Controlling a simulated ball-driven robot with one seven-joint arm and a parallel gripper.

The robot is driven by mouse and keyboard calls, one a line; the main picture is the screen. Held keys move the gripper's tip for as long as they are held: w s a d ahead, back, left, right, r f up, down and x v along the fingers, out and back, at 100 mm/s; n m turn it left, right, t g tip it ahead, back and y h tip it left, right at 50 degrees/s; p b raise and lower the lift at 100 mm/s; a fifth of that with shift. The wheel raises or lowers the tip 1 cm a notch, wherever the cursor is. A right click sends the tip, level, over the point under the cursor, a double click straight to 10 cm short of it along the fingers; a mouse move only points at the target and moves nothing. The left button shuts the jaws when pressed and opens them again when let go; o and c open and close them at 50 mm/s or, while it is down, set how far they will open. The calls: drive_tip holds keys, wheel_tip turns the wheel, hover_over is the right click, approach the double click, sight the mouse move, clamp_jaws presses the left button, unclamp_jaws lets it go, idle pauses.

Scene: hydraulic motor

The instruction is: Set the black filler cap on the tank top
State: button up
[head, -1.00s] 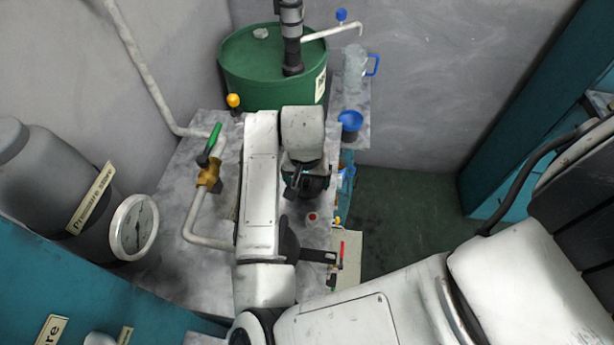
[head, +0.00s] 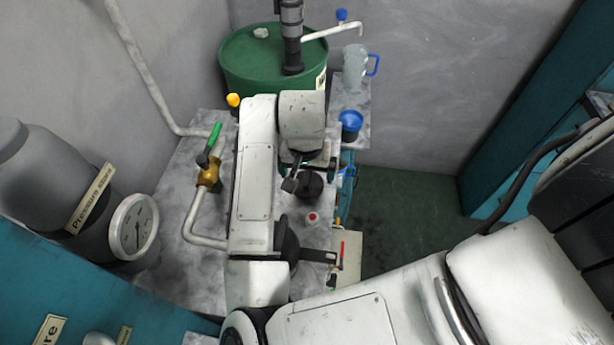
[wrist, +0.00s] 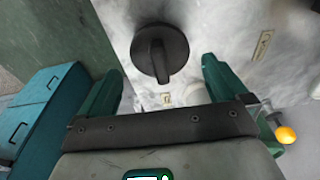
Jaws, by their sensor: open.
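The black filler cap (head: 311,187) stands upright on the grey mottled tank top (head: 205,258), with its grip bar upward. In the wrist view the round black cap (wrist: 160,52) lies ahead of my fingers, near the top edge. What is under the cap is hidden. My gripper (head: 308,165) is open, its green fingers apart and empty. In the wrist view my gripper (wrist: 162,85) has a finger on each side, and the cap is clear of both. In the head view my arm covers part of the tank top.
A brass valve with a green handle (head: 212,150) and white pipe stand left of my arm. A green drum (head: 245,75) is behind, with a yellow knob (head: 233,100) before it. A small red-and-white fitting (head: 312,217) is nearer.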

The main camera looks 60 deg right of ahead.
sight(306, 184)
wheel_tip(306, 184, up, 8)
drive_tip(key=a, duration=0.1)
drive_tip(key=shift+s+r, duration=0.25)
